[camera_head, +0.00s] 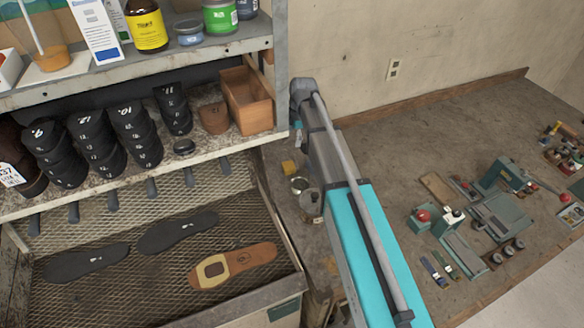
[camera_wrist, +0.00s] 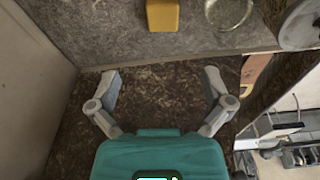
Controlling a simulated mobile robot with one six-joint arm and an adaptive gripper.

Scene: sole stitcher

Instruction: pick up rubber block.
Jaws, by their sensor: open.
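A small yellow block (camera_wrist: 162,15), which looks like the rubber block, lies on a grey worktop at the top of the wrist view. It also shows in the head view (camera_head: 288,167), just left of my arm. My gripper (camera_wrist: 160,76) is open in the wrist view, its two fingers spread wide with nothing between them. The block lies beyond the fingertips, roughly in line with the gap and apart from them. The gripper cannot be made out in the head view.
A round glass dish (camera_wrist: 229,10) lies close right of the block. A metal container (camera_head: 311,203) stands near it. A shelf unit with dark shoe lasts (camera_head: 133,135) and a tray of soles (camera_head: 232,264) is at left. A bench with tools (camera_head: 500,215) is at right.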

